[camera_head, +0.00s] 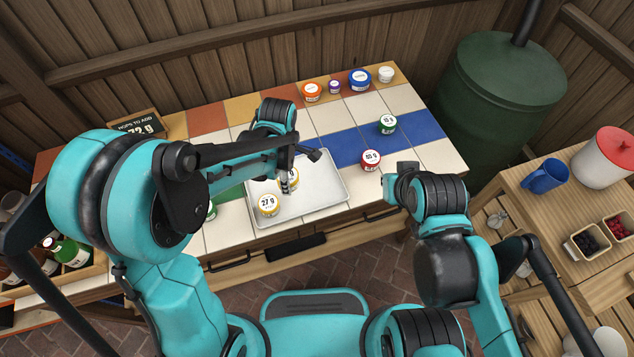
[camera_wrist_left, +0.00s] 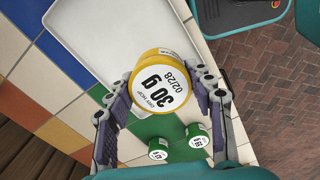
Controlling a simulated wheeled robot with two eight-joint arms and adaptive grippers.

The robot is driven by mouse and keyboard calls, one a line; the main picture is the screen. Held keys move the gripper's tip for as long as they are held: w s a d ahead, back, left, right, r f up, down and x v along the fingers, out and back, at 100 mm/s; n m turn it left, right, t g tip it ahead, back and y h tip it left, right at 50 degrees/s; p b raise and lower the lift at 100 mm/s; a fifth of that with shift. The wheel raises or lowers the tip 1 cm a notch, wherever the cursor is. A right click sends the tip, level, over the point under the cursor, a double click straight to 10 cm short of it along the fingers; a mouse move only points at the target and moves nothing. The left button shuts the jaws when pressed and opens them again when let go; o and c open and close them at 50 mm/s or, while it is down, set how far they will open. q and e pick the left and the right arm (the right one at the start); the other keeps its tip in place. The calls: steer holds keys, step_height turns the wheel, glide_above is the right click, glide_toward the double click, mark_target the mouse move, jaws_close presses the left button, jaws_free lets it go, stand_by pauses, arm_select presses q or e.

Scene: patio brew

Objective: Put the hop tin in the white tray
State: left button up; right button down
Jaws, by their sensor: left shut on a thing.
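The white tray (camera_head: 325,180) lies on the tiled counter; its bare floor also shows in the left wrist view (camera_wrist_left: 115,55). A yellow-rimmed hop tin labelled 30 g (camera_wrist_left: 163,90) is between the fingers of my left gripper (camera_wrist_left: 165,105), which is shut on it.
A red tin (camera_head: 371,160) and a green tin (camera_head: 387,124) stand right of the tray. Two green tins (camera_wrist_left: 197,137) stand left of it. Several tins, including an orange one (camera_head: 312,91), line the back. A sign (camera_head: 138,126) stands back left.

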arm_select(q)
steer(key=shift+d, duration=0.1)
steer(key=b, duration=0.4)
glide_above(262, 183)
step_height(262, 183, down, 7)
steer(key=shift+s+d, duration=0.1)
steer(key=shift+d, duration=0.05)
step_height(262, 183, down, 4)
steer(key=shift+f+b, duration=0.15)
steer(key=shift+b, duration=0.65)
steer(key=o, duration=1.1)
steer(key=shift+o, duration=0.3)
